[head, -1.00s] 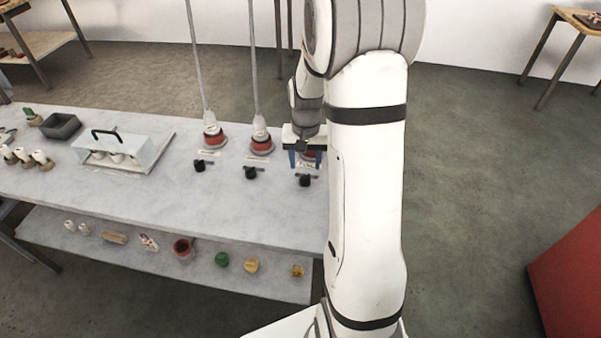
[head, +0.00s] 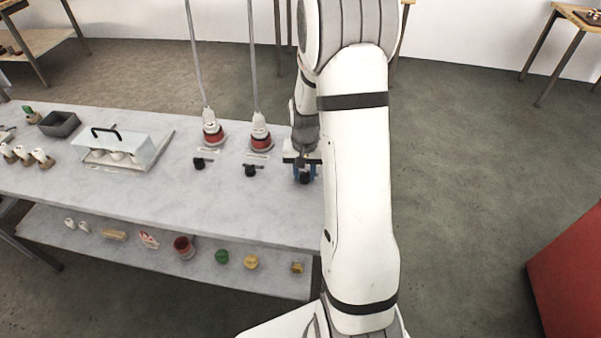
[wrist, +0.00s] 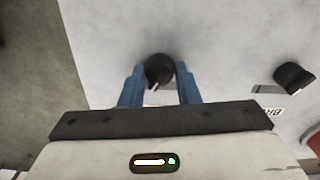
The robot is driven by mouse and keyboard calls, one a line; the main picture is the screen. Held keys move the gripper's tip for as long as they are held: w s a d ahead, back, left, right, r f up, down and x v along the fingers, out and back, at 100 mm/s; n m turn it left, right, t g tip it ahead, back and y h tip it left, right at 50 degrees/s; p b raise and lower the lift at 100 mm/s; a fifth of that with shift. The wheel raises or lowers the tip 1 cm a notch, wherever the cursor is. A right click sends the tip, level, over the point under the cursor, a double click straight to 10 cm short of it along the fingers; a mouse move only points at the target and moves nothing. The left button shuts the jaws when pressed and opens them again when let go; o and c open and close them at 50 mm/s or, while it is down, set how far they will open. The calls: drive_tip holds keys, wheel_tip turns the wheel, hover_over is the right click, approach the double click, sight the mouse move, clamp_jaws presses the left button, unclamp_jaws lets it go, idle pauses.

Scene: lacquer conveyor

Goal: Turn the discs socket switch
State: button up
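Three black rotary switches stand in a row on the grey bench: a left one (head: 199,163), a middle one (head: 250,171) and a right one (head: 305,177). My gripper (head: 305,178) points down at the right switch. In the wrist view, the blue fingers (wrist: 160,88) are apart, one on each side of that black knob (wrist: 159,68), with a pale pointer mark on it. A small gap seems to remain, but contact is hard to judge. The right switch's label is hidden. Another switch (wrist: 294,78) shows at right, near a partly visible label starting "BR".
Red-ringed sockets with hanging cords (head: 212,133) (head: 261,138) stand behind the left and middle switches. A clear-covered box (head: 122,150) with a black handle and a dark tray (head: 59,124) stand further left. A lower shelf (head: 200,262) holds small items.

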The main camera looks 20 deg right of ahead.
drive_tip(key=c, duration=0.4)
drive_tip(key=shift+o, duration=0.6)
drive_tip(key=shift+a, duration=0.25)
drive_tip(key=shift+d, duration=0.15)
drive_tip(key=shift+c, duration=0.8)
drive_tip(key=n+b, duration=0.2)
drive_tip(key=n, duration=0.3)
drive_tip(key=shift+n, duration=0.4)
drive_tip(key=n+b, duration=0.1)
drive_tip(key=n, duration=0.4)
drive_tip(key=shift+w+d+r+n+b, duration=0.1)
drive_tip(key=shift+n+b, duration=0.3)
drive_tip(key=shift+n, duration=0.3)
drive_tip(key=o, duration=1)
